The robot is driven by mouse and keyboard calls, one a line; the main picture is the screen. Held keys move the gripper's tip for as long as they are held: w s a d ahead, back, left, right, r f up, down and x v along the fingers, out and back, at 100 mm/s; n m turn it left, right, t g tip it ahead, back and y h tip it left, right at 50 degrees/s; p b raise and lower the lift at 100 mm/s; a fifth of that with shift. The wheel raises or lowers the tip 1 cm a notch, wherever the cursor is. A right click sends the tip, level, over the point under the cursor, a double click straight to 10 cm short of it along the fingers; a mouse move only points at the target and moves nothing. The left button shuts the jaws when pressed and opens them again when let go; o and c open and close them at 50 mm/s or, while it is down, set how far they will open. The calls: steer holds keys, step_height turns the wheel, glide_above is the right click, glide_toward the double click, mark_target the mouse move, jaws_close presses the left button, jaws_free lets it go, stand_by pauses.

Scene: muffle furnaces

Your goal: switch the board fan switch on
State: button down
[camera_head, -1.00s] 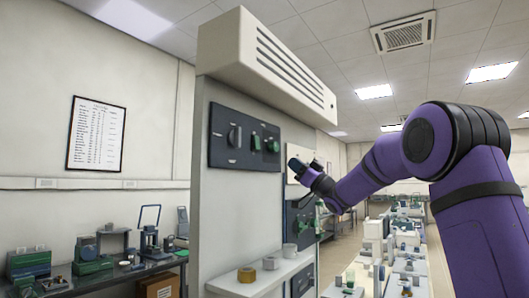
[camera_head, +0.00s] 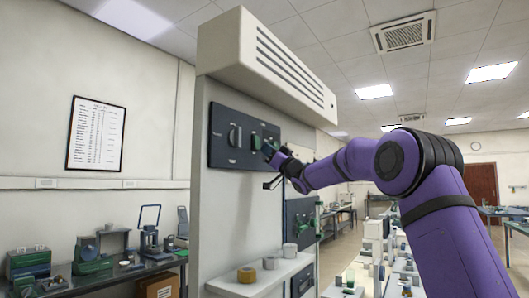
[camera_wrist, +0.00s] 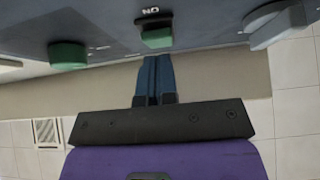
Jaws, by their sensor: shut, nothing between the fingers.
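The dark switch board (camera_head: 222,150) is on the side of the pale cabinet, below its vented hood. In the wrist view a green switch (camera_wrist: 157,36) sits mid-board with an "ON" mark beside it; it also shows in the head view (camera_head: 256,140). I take it as the fan switch, but no fan label is readable. My gripper (camera_wrist: 155,58) is shut and empty, its blue fingertips close to this switch in the picture. I cannot tell whether they touch it. In the head view my gripper (camera_head: 268,150) is at the board's right part.
A green knob (camera_wrist: 67,55) and a large grey knob (camera_wrist: 275,24) flank the switch in the wrist view. The grey knob also shows in the head view (camera_head: 235,136). The vented hood (camera_head: 262,62) juts out above.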

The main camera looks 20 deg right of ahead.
steer(key=shift+w+a, duration=0.45)
steer(key=shift+w, duration=0.1)
steer(key=shift+f, duration=0.1)
steer(key=shift+w+a+f+t, duration=0.1)
steer(key=shift+w+a+t, duration=0.15)
steer(key=shift+w+t, duration=0.05)
steer(key=shift+s, duration=0.1)
